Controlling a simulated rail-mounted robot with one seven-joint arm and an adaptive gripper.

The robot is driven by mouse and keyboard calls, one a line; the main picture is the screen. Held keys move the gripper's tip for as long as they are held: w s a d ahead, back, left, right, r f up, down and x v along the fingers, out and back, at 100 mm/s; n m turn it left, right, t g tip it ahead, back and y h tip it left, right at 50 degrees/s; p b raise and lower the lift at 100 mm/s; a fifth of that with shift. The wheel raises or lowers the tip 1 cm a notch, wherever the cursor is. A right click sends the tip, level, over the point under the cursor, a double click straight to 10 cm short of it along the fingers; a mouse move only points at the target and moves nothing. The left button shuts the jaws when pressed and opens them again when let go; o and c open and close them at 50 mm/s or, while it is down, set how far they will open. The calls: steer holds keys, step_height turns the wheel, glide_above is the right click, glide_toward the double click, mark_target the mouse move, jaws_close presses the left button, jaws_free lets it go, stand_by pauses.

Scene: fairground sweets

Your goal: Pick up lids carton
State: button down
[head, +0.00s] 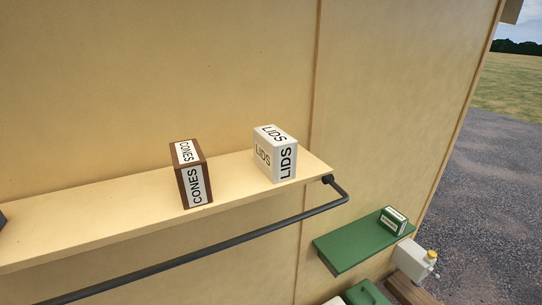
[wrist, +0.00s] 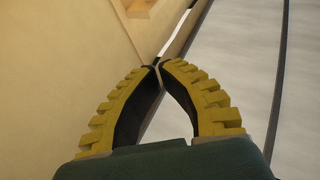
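The lids carton (head: 275,154) is a white box with LIDS printed in black on its faces. It stands upright on the cream shelf (head: 100,218), close to the shelf's right end, in the head view. My gripper (wrist: 158,66) shows only in the wrist view. Its two yellow ribbed fingers curve together and their tips meet, with nothing seen between them. The carton cannot be made out in the wrist view, and my gripper is out of the head view, so the distance between them cannot be told.
A brown and white CONES carton (head: 190,174) stands left of the lids carton on the same shelf, with a gap between. A dark rail (head: 215,245) runs along the shelf front. A lower green shelf (head: 355,246) holds a small green box (head: 393,220).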

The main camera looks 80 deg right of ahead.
stand_by(0.4)
steer(key=shift+c, duration=0.4)
jaws_free()
